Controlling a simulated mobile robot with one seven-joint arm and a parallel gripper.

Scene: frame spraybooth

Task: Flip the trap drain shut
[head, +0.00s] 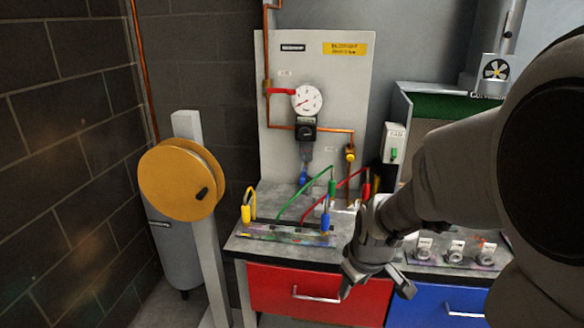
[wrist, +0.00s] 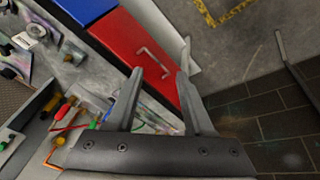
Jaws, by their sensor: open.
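The trap (head: 306,158) hangs under the regulator and round gauge on the white back panel. A small blue drain piece (head: 303,177) shows at its lower end, above the bench; its exact set is too small to tell. My gripper (head: 376,288) is open and empty, pointing down in front of the bench, lower and to the right of the drain and apart from it. In the wrist view my gripper's two fingers (wrist: 159,76) stand apart over the red drawer. I cannot make out the drain in the wrist view.
The gauge (head: 307,100) and a red handle (head: 282,92) sit above the trap. Coloured hoses (head: 300,198) and plugs rise from the bench before it. A yellow reel (head: 181,180) stands left. The red drawer (head: 295,292) and blue drawer (head: 440,303) face the front.

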